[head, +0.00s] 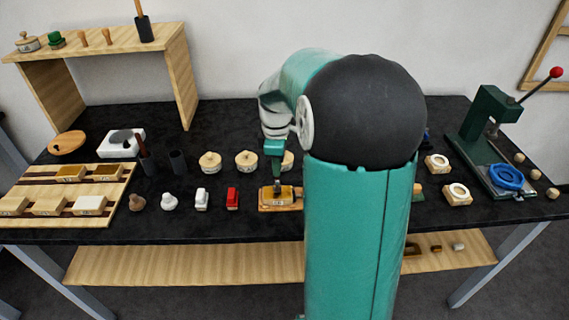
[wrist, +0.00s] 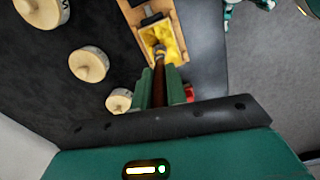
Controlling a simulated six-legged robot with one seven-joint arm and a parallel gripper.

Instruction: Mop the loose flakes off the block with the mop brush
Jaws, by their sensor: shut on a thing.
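My gripper (head: 275,152) is shut on the mop brush, whose brown handle (wrist: 158,82) runs between the two green fingers in the wrist view (wrist: 160,86). The brush points down, and its dark tip (head: 277,187) is over the block (head: 289,193) in the head view. The block's gold-yellow face (wrist: 170,42) sits in a wooden holder (wrist: 147,14). In the wrist view the brush end overlaps the yellow face; I cannot tell whether it touches. Single loose flakes are too small to tell apart.
A red-bodied stamp (head: 232,199) and a white one (head: 202,199) stand left of the block. Round wooden lidded pots (head: 246,161) stand behind. A wooden rack of trays (head: 65,193) is at left, a green press (head: 489,130) at right. My arm hides the table's middle right.

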